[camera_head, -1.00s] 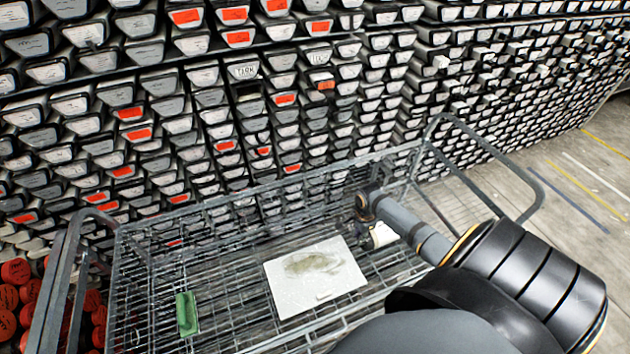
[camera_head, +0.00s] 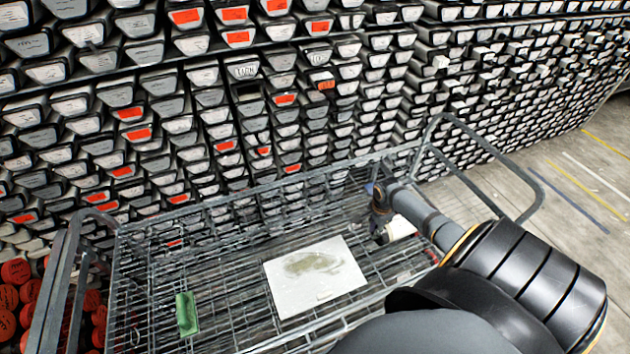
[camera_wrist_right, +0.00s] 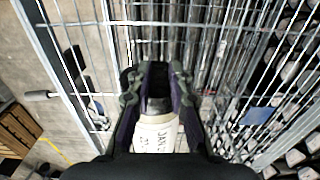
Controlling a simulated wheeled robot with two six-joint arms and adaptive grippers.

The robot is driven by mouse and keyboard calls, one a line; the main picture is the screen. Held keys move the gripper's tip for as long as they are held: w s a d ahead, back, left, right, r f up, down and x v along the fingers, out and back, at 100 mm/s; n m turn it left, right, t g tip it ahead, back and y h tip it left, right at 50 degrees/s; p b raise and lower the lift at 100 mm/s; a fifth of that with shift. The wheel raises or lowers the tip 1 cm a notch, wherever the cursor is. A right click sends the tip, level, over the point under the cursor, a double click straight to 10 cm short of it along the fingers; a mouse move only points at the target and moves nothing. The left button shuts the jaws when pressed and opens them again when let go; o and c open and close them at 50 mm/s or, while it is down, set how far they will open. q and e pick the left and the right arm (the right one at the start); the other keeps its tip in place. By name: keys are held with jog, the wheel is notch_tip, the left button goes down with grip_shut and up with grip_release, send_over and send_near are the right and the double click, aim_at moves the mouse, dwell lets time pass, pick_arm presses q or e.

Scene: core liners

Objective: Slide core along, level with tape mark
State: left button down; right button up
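A white cylinder with dark handwriting, the core (camera_head: 402,228), lies low in the right part of the wire cart. In the right wrist view the core (camera_wrist_right: 156,136) shows between the two dark fingers of my right gripper (camera_wrist_right: 157,78), which look closed against its sides. In the head view my right gripper (camera_head: 379,200) reaches down over the core and hides part of it. A small blue patch (camera_wrist_right: 258,115) shows to the right of the core in the wrist view; I cannot tell whether it is the tape mark. My left gripper is out of view.
The wire cart (camera_head: 115,290) has raised rims and end handles. A white board with a grey-green smear (camera_head: 290,292) and a green block (camera_head: 187,314) lie in it. Racks of core trays (camera_head: 210,110) stand close behind. Red-ended cylinders (camera_head: 15,300) are at lower left.

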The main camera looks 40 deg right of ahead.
jog(key=shift+s+d, duration=0.25)
jog(key=shift+d, duration=0.65)
jog(key=shift+w+a, duration=0.25)
jog(key=shift+a, duration=0.8)
notch_tip(320, 180, up, 9)
